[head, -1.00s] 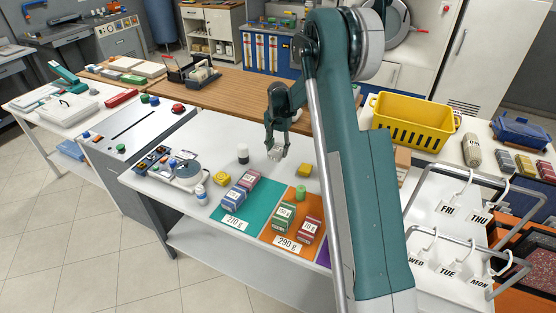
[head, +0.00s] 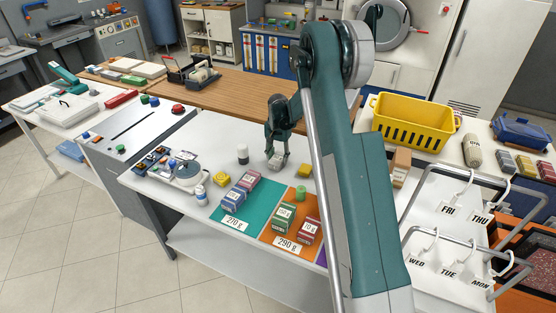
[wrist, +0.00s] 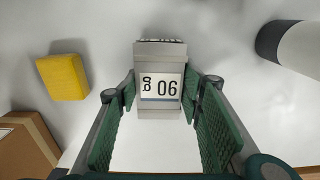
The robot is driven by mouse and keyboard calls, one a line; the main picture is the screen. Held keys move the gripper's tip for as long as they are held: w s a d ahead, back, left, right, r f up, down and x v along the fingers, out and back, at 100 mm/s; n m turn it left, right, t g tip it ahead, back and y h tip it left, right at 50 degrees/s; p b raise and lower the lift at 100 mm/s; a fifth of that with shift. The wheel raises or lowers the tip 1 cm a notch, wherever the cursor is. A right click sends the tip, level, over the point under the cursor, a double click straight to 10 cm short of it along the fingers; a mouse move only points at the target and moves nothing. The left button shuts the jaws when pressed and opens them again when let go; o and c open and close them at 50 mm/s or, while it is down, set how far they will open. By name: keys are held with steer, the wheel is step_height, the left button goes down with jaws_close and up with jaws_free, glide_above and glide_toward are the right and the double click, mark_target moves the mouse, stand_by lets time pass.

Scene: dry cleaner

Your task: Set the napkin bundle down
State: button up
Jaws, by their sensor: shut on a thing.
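My gripper (head: 279,152) is over the white table (head: 215,150), fingers pointing down. It is shut on a light grey block with a white number label, which I take for the napkin bundle (head: 274,163). In the wrist view the bundle (wrist: 160,58) sits between the green finger pads, its label facing the camera and reading upside down. The bundle is at or just above the tabletop; I cannot tell whether it touches.
In front are a teal mat (head: 248,213) and an orange mat (head: 270,235) bearing colored bundles. Bare table surrounds the held bundle.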

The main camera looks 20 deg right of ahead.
mark_target(278, 157)
steer(key=shift+f, duration=0.2)
steer(key=o, duration=0.9)
steer(key=shift+r, duration=0.15)
step_height(278, 157, up, 12)
steer(key=shift+r+p, duration=0.1)
steer(key=shift+p, duration=0.4)
stand_by(0.5)
